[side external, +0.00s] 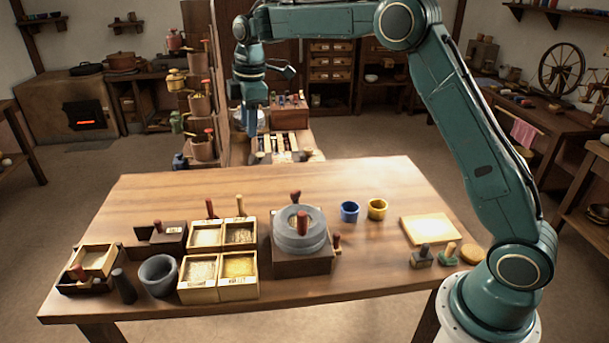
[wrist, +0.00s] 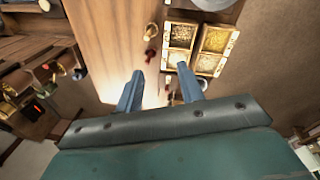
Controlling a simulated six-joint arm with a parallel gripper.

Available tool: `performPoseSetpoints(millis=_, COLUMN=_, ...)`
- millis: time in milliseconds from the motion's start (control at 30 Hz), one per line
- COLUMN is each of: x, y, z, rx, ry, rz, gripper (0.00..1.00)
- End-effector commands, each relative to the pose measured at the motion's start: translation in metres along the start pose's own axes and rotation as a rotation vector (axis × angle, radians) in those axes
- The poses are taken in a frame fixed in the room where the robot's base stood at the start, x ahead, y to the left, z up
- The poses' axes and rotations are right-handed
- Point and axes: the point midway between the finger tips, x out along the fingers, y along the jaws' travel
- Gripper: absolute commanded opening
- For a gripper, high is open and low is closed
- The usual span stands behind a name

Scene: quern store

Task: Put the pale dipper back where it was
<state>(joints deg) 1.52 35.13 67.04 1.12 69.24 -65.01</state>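The pale dipper (side external: 240,205) shows as a light wooden handle standing upright at the back edge of the four-part grain box (side external: 183,291). A red-handled dipper (side external: 210,207) stands to its left. In the wrist view the pale dipper (wrist: 151,31) is seen from above beside the grain box (wrist: 228,48), with the red one (wrist: 150,54) below it; their lower parts are unclear. My gripper (side external: 250,129) is high up, apart from both dippers. In the wrist view its fingers (wrist: 160,72) are spread with nothing held between them.
The quern (side external: 300,240) stands right of the grain box. Blue (side external: 349,212) and yellow (side external: 377,208) cups are farther right. A grey mortar (side external: 158,275) and dark pestle (side external: 123,286) are at the left. A tiered stand (side external: 201,125) rises behind the table. The table's back middle is clear.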

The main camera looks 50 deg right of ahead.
Motion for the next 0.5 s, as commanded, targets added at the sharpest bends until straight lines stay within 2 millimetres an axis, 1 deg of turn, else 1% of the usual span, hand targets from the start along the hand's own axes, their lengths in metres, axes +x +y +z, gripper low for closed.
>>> performPoseSetpoints(millis=33, x=-0.014, y=-0.009, z=0.003, rx=0.029, ry=0.006, rz=0.011, gripper=0.38)
performPoseSetpoints(millis=200, x=-0.050, y=-0.037, z=0.016, rx=0.142, ry=0.025, rz=0.041, gripper=0.38)
performPoseSetpoints(millis=367, x=-0.078, y=-0.068, z=0.030, rx=0.246, ry=0.046, rz=0.066, gripper=0.38)
performPoseSetpoints(millis=500, x=-0.099, y=-0.097, z=0.043, rx=0.338, ry=0.067, rz=0.088, gripper=0.38)
